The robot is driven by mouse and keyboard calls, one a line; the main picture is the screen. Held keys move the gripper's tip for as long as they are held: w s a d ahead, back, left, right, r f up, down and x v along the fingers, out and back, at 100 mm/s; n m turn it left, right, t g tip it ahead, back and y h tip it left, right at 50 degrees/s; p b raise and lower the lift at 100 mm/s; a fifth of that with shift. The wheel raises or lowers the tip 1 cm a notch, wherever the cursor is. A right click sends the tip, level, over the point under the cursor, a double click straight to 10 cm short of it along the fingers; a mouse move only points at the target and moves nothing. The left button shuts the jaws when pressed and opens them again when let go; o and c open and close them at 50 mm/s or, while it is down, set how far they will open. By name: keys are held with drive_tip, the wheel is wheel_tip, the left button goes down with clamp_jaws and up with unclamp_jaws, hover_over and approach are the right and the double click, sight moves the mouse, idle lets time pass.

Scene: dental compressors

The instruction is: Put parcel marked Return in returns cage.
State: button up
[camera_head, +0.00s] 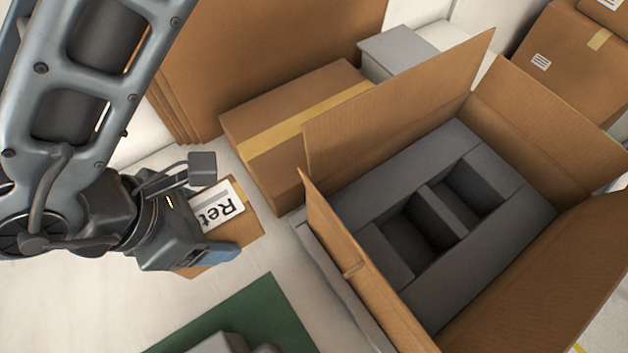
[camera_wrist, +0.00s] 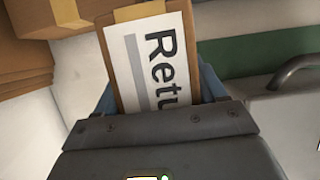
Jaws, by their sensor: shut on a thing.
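The parcel (camera_head: 247,222) is a small brown box with a white label; the letters "Ret" show in the head view and "Retu" in the wrist view, the rest hidden by my gripper. My gripper (camera_head: 215,255) is shut on the parcel, with a blue finger along its near side. In the wrist view the parcel (camera_wrist: 148,50) sits between the blue fingers of my gripper (camera_wrist: 155,85). I cannot tell whether the parcel touches the surface below. No returns cage can be made out in either view.
A large open carton (camera_head: 335,225) with a grey foam insert (camera_head: 480,270) stands to the right, flaps raised. A green mat (camera_head: 245,315) is in front. Pale surface is clear at the lower left.

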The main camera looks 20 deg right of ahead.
drive_tip(key=shift+w+f, duration=0.15)
drive_tip(key=shift+w, duration=0.15)
wheel_tip(320, 180, down, 6)
drive_tip(key=b, duration=0.5)
drive_tip(key=shift+r, duration=0.25)
drive_tip(key=shift+f, duration=2.2)
drive_tip(key=shift+s+f, duration=0.1)
drive_tip(key=shift+f, duration=0.15)
drive_tip(key=o, duration=1.2)
drive_tip(key=shift+o, duration=0.2)
drive_tip(key=shift+r, duration=0.2)
